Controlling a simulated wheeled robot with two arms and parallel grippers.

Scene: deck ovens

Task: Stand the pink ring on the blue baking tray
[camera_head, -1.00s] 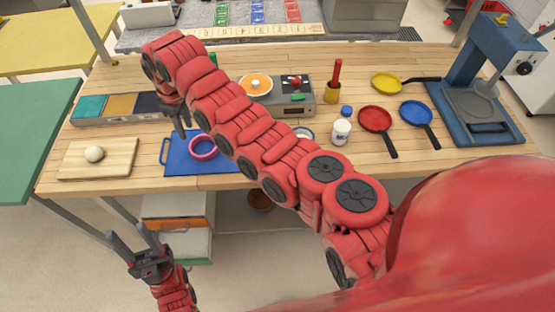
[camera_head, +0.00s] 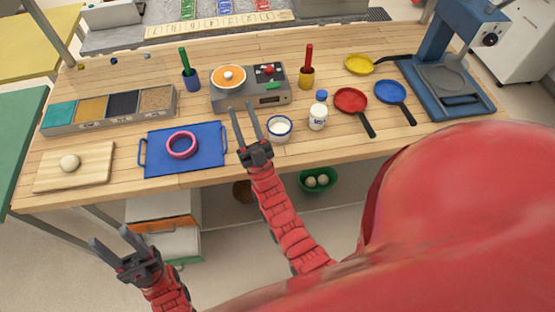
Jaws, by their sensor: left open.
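The pink ring (camera_head: 167,145) lies on the blue baking tray (camera_head: 210,160), near its middle, and appears to rest flat. The tray lies on the wooden table with a handle at each side. My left gripper (camera_head: 108,236) is open and empty, low in front of the table, below and left of the tray. My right gripper (camera_head: 245,106) is open and empty, to the right of the tray, apart from the ring. Nothing hides the ring.
A wooden board with a pale ball (camera_head: 69,162) lies left of the tray. A compartment box (camera_head: 110,121) and a stove (camera_head: 272,97) stand behind. A small white bowl (camera_head: 279,129), a white bottle (camera_head: 318,117) and red (camera_head: 351,101) and blue pans are to the right.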

